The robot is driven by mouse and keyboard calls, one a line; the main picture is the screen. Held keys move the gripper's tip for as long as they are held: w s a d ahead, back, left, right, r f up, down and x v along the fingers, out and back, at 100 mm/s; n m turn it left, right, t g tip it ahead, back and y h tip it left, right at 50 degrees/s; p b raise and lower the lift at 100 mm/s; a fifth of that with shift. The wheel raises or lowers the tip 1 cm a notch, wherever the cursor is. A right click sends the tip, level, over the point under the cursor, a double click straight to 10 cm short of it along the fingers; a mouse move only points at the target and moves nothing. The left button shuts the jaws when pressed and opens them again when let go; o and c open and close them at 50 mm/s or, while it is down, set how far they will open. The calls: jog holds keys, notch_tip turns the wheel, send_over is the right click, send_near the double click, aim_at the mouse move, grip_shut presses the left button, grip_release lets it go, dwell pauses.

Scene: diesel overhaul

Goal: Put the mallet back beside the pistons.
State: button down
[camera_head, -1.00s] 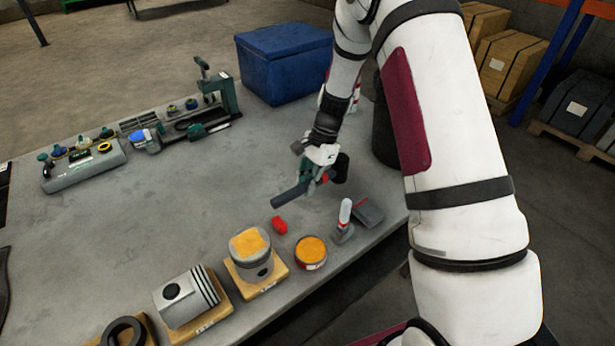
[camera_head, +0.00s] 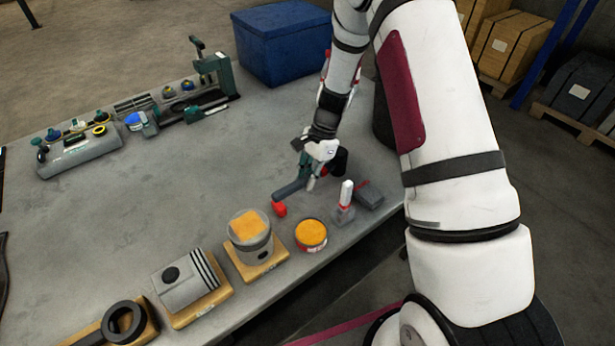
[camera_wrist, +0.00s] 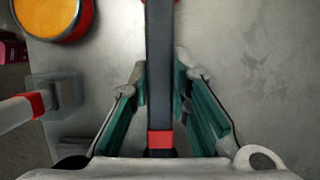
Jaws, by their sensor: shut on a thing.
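The mallet has a long dark grey handle (camera_head: 289,189), a red band and a black head (camera_head: 341,161). My gripper (camera_head: 312,183) is shut on the handle, just above the bench, with the head behind it to the right. In the wrist view the handle (camera_wrist: 160,75) runs between the green-padded fingers (camera_wrist: 160,62), and the head is out of sight. One piston (camera_head: 249,237) stands upright on a wooden block, below and left of the mallet. Another piston (camera_head: 187,282) lies on its side on a block further left. I cannot tell whether the mallet touches the bench.
A small red object (camera_head: 279,209) is close to the handle's free end. A blue crate (camera_head: 283,45) stands behind. The middle bench is clear.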

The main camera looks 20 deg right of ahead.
jog(key=shift+f, duration=0.15)
dwell(0.3)
jog(key=shift+f, duration=0.9)
jog(key=c, duration=1.4)
grip_release()
jog(key=shift+b, duration=0.3)
jog(key=v, duration=1.2)
